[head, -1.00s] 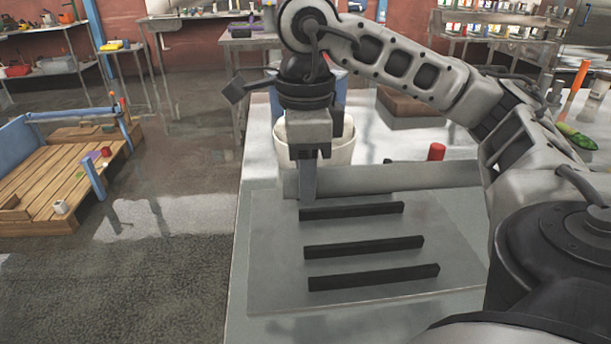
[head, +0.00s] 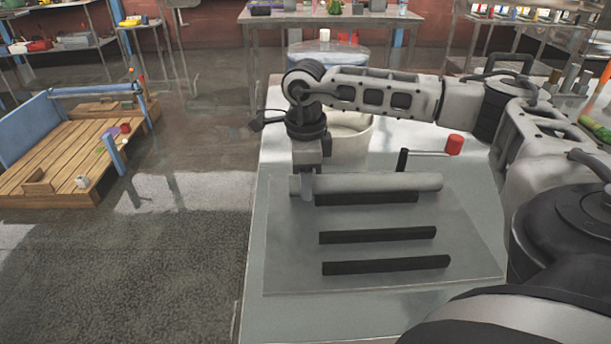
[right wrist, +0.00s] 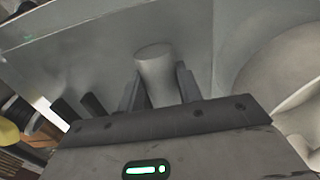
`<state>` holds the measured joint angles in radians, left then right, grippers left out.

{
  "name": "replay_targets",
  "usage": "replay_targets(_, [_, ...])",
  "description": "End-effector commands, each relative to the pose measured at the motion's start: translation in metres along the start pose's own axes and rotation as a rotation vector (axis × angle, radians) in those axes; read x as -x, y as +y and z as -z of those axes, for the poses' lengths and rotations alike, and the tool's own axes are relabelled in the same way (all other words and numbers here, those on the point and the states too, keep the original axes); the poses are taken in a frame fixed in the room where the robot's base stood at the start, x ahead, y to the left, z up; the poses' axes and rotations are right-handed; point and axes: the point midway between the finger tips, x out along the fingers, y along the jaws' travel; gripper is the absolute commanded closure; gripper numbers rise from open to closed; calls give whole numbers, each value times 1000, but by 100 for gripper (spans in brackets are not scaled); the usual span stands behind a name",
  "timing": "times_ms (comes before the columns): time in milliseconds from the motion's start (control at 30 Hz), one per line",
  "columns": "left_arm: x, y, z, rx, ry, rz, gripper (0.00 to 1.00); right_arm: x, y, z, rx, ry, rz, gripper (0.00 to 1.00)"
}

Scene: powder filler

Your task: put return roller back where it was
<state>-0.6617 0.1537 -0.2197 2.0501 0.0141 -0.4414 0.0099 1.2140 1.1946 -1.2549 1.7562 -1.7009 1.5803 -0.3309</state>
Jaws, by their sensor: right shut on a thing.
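The return roller, a long pale grey cylinder (head: 385,183), lies level and crosswise at the far edge of the grey plate (head: 470,255). My right gripper (head: 307,188) points down and is shut on the roller's left end. In the right wrist view the roller (right wrist: 157,75) sits between the two fingers of the gripper (right wrist: 158,92). The roller partly hides the farthest black bar (head: 365,198); I cannot tell whether it touches the bar or plate. The middle bar (head: 378,235) and nearest bar (head: 386,266) are bare. My left gripper is not in view.
A whitish bucket (head: 350,145) stands behind my right gripper. A red-ended tool (head: 454,145) with a black upright is behind the roller. Bottles and a green item (head: 595,130) are at the right. The table's left strip is clear.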

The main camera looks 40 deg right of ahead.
Motion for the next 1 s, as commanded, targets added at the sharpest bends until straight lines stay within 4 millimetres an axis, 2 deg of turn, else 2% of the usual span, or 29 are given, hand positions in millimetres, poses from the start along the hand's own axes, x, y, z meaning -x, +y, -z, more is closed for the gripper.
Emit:
replay_targets(267, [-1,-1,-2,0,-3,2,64,-1,0,0,-1,-1,2,100])
replay_targets(300, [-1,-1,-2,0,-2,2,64,-2,0,0,-1,-1,1,62])
replay_targets(367, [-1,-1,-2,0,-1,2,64,-2,0,0,-1,-1,1,46])
replay_targets(400, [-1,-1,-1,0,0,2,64,-2,0,0,-1,-1,1,43])
replay_targets(767, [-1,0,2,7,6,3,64,5,0,-1,-1,-3,2,43])
replay_targets(867, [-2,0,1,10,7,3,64,20,-1,-1,-1,-6,3,43])
replay_targets(1000, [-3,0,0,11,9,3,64,50,-1,-1,0,-7,4,43])
